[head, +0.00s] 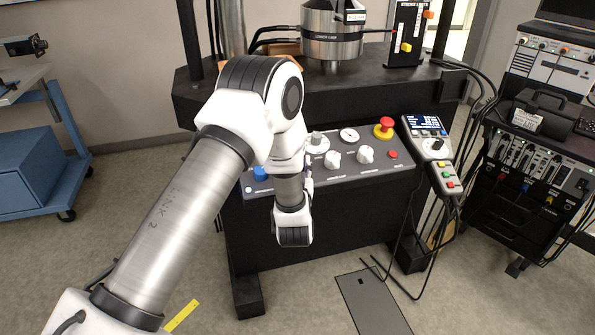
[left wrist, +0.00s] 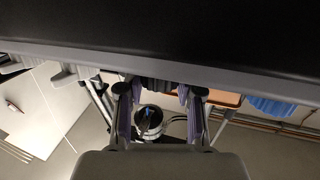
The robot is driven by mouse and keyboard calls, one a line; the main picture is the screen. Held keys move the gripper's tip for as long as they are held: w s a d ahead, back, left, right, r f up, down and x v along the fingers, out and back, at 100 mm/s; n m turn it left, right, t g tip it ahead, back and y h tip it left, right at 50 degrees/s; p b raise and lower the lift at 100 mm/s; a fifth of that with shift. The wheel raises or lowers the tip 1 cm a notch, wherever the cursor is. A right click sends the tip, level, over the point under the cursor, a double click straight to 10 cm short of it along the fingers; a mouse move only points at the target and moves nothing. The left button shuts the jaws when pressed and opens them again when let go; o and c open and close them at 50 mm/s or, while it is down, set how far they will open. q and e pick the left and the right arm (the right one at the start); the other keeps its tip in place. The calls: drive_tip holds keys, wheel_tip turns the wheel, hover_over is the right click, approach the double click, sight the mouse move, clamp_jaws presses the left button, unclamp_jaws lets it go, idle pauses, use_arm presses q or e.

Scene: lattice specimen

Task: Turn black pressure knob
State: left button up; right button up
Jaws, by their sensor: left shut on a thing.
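My left arm (head: 180,225) reaches in from the lower left to the front control panel (head: 378,168). Its wrist hides part of the panel, and the fingers cannot be made out in the head view. In the left wrist view my left gripper (left wrist: 160,92) has a finger on each side of a dark, ribbed knob (left wrist: 158,84) at the panel's edge. The gripper is shut on this knob, which looks like the black pressure knob. The knob is hidden in the head view, and its turn angle cannot be told. My right gripper is not in view.
The panel also carries a blue knob (head: 260,173), white knobs (head: 366,154) and a red mushroom button (head: 384,127). A handheld pendant (head: 437,150) hangs at its right, with loose cables below. A steel cylinder (head: 331,34) stands above.

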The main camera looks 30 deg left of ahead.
use_arm(q)
drive_tip(key=shift+n+g+y+b, duration=0.45)
drive_tip(key=shift+n+g+y, duration=2.05)
drive_tip(key=shift+n+y, duration=0.3)
drive_tip(key=o, duration=1.2)
drive_tip(key=v, duration=0.7)
drive_tip(key=shift+s+d, duration=0.1)
drive_tip(key=shift+d, duration=0.15)
